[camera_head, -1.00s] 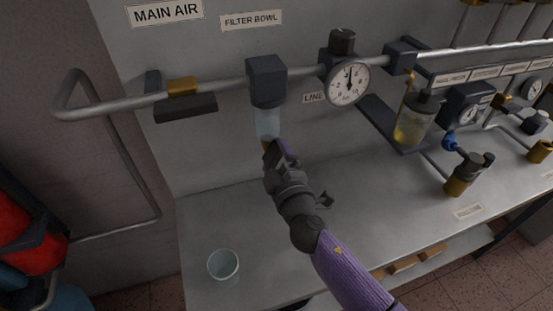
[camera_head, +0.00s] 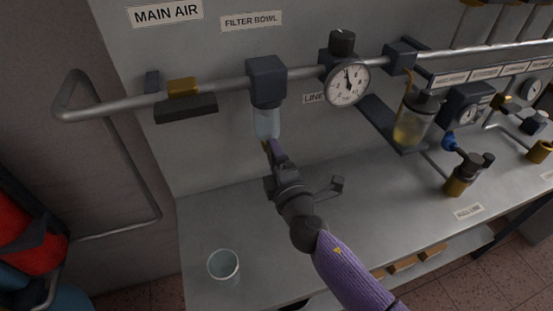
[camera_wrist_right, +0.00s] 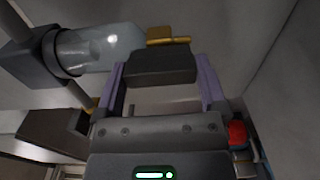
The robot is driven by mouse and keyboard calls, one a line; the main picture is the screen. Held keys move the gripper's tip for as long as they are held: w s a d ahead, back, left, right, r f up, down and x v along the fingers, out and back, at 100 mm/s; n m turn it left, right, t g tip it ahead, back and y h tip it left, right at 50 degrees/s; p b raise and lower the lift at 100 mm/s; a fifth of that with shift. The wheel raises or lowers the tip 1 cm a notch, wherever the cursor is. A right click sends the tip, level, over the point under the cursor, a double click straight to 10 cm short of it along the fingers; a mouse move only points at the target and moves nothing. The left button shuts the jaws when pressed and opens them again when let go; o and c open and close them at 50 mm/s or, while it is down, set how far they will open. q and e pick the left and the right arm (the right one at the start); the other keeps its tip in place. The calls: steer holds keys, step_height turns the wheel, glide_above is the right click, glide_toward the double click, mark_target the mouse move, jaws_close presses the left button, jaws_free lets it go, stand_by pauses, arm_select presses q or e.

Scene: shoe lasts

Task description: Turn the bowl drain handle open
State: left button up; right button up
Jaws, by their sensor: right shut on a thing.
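The clear filter bowl (camera_head: 267,122) hangs under a dark block on the pipe, below the FILTER BOWL label. In the right wrist view the bowl (camera_wrist_right: 98,48) lies across the upper left, with a brass drain fitting (camera_wrist_right: 168,40) at its end. A dark drain handle (camera_wrist_right: 160,66) sits beside the brass. My right gripper (camera_head: 272,148) is just under the bowl, its purple fingers on either side of the dark handle and shut on it. In the head view the gripper hides most of the drain. My left gripper is not in view.
An empty glass cup (camera_head: 223,266) stands on the grey bench (camera_head: 205,225) at the front left. A dial gauge (camera_head: 347,83) and an oil bowl (camera_head: 411,127) hang to the right. The main air valve handle (camera_head: 187,108) is to the left. The bench left of my arm is mostly clear.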

steer(key=o, duration=0.8)
steer(key=shift+o, duration=0.6)
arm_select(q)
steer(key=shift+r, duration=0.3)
arm_select(e)
steer(key=v, duration=1)
arm_select(q)
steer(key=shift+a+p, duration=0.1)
steer(key=shift+p, duration=0.2)
